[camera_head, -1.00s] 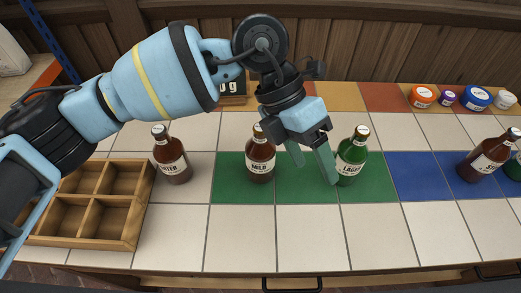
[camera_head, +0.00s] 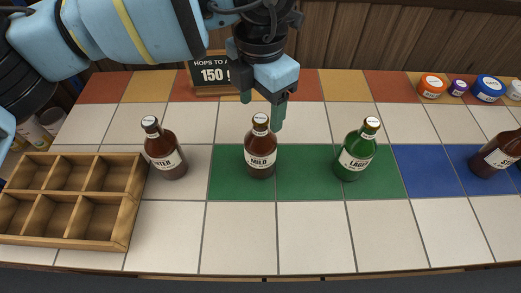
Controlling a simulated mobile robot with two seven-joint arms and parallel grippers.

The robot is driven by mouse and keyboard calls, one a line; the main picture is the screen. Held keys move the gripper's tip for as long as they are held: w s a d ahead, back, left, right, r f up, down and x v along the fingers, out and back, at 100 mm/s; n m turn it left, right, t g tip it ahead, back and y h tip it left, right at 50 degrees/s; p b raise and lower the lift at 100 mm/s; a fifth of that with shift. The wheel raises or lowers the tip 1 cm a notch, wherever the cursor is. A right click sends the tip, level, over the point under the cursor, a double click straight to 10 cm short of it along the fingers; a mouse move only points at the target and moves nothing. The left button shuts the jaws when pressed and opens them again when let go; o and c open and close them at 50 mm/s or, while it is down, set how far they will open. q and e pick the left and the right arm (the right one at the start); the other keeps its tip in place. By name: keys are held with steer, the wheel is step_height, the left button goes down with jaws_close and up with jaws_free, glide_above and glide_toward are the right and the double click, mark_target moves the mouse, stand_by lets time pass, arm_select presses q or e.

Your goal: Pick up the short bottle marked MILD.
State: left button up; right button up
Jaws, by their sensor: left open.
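The short brown bottle marked MILD (camera_head: 260,148) stands upright on the green tiles near the middle of the counter. Its label faces me. My left gripper (camera_head: 262,112) reaches in from the upper left. It is open, with its fingers pointing down around or just behind the bottle's cap; I cannot tell whether they touch it. My right gripper is out of view.
A brown bottle with a partly readable label (camera_head: 165,150) stands left, a green LAGER bottle (camera_head: 356,152) right, and another brown bottle (camera_head: 495,156) at the right edge. A wooden divided crate (camera_head: 128,222) sits at left. A sign (camera_head: 211,75) and jars (camera_head: 431,87) stand behind.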

mark_target(261, 118)
arm_select(q)
steer(key=shift+s+f, duration=0.15)
steer(key=shift+f, duration=1.15)
steer(key=shift+s+f, duration=0.1)
steer(key=shift+f, duration=1.15)
jaws_close()
